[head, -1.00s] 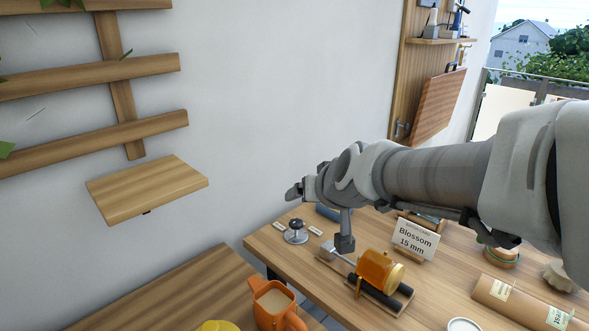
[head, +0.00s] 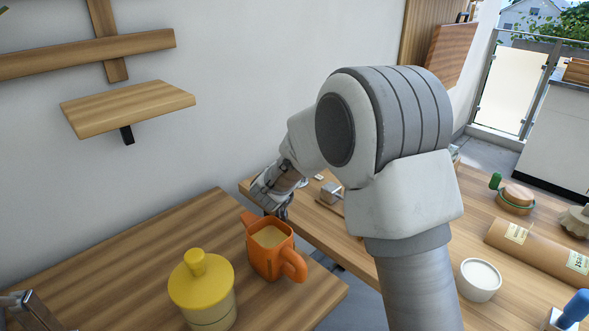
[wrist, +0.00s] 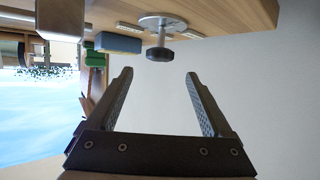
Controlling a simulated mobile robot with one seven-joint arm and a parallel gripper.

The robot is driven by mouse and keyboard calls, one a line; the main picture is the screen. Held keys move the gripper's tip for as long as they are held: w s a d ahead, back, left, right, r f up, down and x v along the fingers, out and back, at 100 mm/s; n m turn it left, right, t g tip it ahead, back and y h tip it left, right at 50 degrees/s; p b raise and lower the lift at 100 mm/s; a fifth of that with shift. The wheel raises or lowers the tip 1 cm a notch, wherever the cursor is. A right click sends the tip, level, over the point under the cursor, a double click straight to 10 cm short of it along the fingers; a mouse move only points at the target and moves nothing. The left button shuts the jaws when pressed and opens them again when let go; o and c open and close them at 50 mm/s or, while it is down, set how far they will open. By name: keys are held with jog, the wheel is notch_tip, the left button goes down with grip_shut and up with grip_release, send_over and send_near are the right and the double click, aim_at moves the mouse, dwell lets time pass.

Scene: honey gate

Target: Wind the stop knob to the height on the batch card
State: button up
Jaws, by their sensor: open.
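The stop knob (wrist: 160,53) shows in the wrist view, dark and round on a short stem from a pale metal disc (wrist: 162,22). The wrist picture is upside down, so the knob hangs from the tabletop edge there. My gripper (wrist: 159,76) is open and empty, its two fingers apart, with the knob beyond the fingertips and not between them. In the head view my gripper (head: 272,196) is at the left end of the workbench (head: 308,225), hiding the knob. The batch card and the amber cylinder are hidden behind my arm.
An orange jug (head: 270,255) and a yellow-lidded pot (head: 201,288) stand on the near left table (head: 150,265), close to my gripper. A wooden shelf (head: 127,107) juts from the wall. A white bowl (head: 479,279) and a brown roll (head: 535,247) lie right. A blue block (wrist: 118,43) is near the knob.

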jog(key=b+x, duration=0.1)
jog(key=x, duration=0.5)
jog(key=shift+w+d+f, duration=0.1)
jog(key=shift+w+f, duration=0.05)
jog(key=shift+w, duration=0.2)
grip_shut()
